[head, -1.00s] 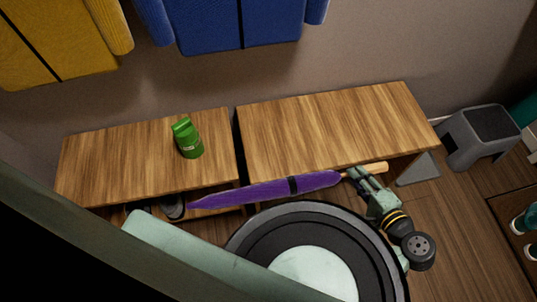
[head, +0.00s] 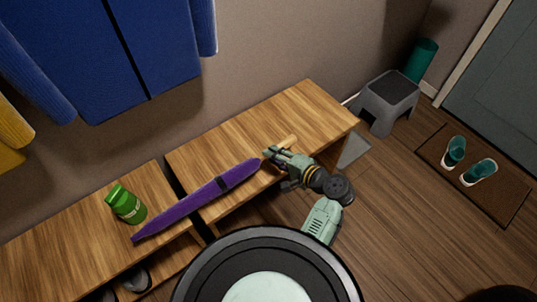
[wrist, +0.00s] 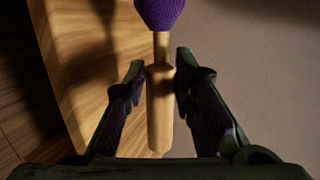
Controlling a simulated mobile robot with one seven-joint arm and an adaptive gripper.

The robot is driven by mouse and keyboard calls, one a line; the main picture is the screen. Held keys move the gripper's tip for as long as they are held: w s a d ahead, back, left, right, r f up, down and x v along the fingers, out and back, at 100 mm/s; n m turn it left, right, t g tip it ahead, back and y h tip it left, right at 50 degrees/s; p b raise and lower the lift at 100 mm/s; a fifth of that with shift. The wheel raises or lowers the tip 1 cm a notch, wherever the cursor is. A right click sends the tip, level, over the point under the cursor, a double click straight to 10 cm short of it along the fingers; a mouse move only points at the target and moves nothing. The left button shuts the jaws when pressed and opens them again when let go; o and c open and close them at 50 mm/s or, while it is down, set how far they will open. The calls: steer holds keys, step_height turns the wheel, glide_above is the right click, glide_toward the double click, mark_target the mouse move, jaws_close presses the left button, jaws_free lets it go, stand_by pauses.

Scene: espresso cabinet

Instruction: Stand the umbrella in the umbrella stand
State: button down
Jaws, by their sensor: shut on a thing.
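The closed purple umbrella (head: 200,200) has a dark strap and a light wooden handle. My gripper (head: 270,155) is shut on the shaft and handle, and the umbrella stretches left from it across the bench front in the head view. I cannot tell whether it touches the bench. In the wrist view the handle (wrist: 160,120) lies between the fingers of my gripper (wrist: 160,75), with the purple cloth beyond. A teal cylinder (head: 421,61), which looks like the umbrella stand, stands in the back right corner, well away from my gripper. Its inside is not clear.
A grey step stool (head: 388,100) stands between the wooden bench (head: 310,110) and the teal cylinder. A green canister (head: 126,205) is on the bench's left part. Teal shoes (head: 480,172) lie on a brown mat (head: 500,200) before a grey door. Floor right of my arm is clear.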

steer(key=w+a, duration=0.1)
steer(key=w, duration=0.1)
steer(key=shift+w+a+f, duration=0.15)
steer(key=shift+w+a, duration=0.2)
steer(key=shift+w, duration=0.05)
steer(key=shift+f+p, duration=0.3)
steer(key=shift+f, duration=1.45)
steer(key=shift+f, duration=0.45)
steer(key=c, duration=1.3)
jaws_free()
steer(key=shift+c, duration=0.2)
steer(key=shift+r, duration=0.2)
steer(key=b+v, duration=0.1)
steer(key=v, duration=1.1)
steer(key=shift+r, duration=0.25)
